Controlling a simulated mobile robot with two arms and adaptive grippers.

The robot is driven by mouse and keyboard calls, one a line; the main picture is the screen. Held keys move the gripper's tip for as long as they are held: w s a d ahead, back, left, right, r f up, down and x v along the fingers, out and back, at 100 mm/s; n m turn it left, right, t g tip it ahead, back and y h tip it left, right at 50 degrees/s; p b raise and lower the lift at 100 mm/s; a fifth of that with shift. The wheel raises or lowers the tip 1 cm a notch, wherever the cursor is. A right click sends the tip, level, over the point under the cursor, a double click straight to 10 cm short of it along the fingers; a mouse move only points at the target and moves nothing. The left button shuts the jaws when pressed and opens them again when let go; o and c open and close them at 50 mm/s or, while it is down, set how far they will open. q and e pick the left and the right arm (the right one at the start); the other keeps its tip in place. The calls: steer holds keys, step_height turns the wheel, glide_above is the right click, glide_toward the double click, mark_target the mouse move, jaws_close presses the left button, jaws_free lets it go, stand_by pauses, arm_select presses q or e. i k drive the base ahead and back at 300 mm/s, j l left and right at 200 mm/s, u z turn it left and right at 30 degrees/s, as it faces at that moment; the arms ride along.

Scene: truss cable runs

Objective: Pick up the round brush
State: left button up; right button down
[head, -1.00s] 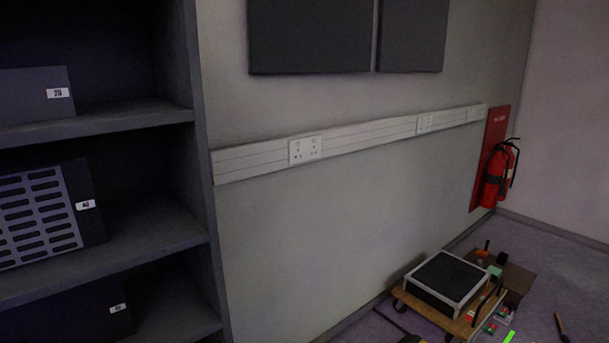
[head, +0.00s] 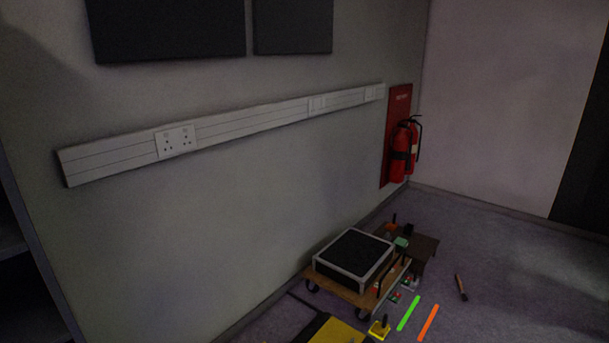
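No thing in the head view can be clearly made out as the round brush. A small thin brown and dark stick-like item (head: 461,287) lies alone on the floor at the lower right. It is too small to tell whether it is the brush. Neither of my grippers is in view.
A wooden dolly (head: 345,290) bears a black case (head: 355,252) by the wall. Behind it is a low brown board (head: 427,243) with small items. Green (head: 408,313) and orange (head: 428,322) strips lie nearby. A fire extinguisher (head: 401,150) hangs in the corner. Floor at right is clear.

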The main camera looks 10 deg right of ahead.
mark_target(464, 297)
steer(key=i+l, duration=0.15)
steer(key=l, duration=0.3)
steer(key=i+l, duration=0.2)
steer(key=l, duration=0.25)
steer(key=i+l, duration=0.15)
steer(key=l, duration=0.25)
steer(key=i+l, duration=0.15)
steer(key=l, duration=0.3)
steer(key=i+l, duration=0.2)
steer(key=l, duration=0.25)
steer(key=i+l, duration=0.15)
steer(key=l, duration=0.3)
steer(key=i+l, duration=0.15)
steer(key=l, duration=0.25)
steer(key=i+l, duration=0.15)
steer(key=l, duration=0.3)
